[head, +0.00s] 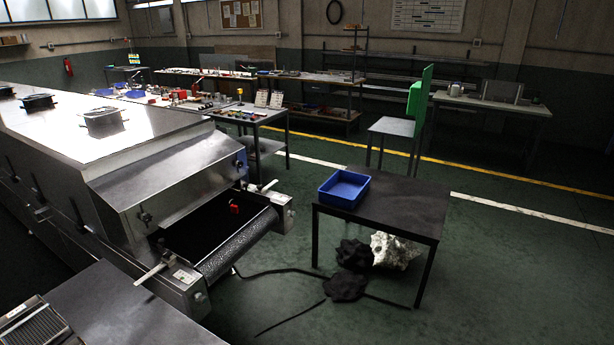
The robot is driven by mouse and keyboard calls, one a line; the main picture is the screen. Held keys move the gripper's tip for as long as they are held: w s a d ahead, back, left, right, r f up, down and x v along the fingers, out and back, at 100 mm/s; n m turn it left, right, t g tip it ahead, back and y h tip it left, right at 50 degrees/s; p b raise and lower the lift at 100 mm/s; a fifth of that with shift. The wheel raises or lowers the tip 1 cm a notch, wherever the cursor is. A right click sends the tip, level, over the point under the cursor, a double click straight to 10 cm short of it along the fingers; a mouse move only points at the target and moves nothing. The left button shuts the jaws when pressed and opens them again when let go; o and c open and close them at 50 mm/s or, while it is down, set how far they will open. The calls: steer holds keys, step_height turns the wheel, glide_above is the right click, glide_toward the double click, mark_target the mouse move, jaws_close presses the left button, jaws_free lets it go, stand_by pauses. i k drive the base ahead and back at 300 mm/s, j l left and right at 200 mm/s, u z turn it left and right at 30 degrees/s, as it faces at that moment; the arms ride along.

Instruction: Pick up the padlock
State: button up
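A small red object (235,209), which looks like the padlock, lies on the black belt (205,227) at the outlet of the steel tunnel dryer (165,165). It is too small to make out its shackle clearly. The belt runs out from under the dryer's hood, between two side rails, to a grey end roller (238,246). My gripper does not show in this view.
A dark table (400,207) with an empty blue tray (343,188) stands right of the outlet. Black lumps (347,287) and a pale rock-like lump (395,250) lie below it. A steel bench (120,305) fills the front left. Green floor is open at the front right.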

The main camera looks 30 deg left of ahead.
mark_target(233, 209)
steer(key=i+u, duration=0.2)
steer(key=i, duration=0.3)
steer(key=i+u, duration=0.25)
steer(key=i, duration=0.25)
steer(key=i+l+u, duration=0.2)
steer(key=i, duration=0.3)
steer(key=i+l+u, duration=0.2)
steer(key=i, duration=0.35)
steer(key=i+j+u, duration=0.5)
steer(key=u, duration=0.35)
steer(key=i+u, duration=0.4)
steer(key=i+l+u, duration=0.1)
steer(key=i+u, duration=0.35)
steer(key=i+j, duration=0.65)
steer(key=j, duration=0.15)
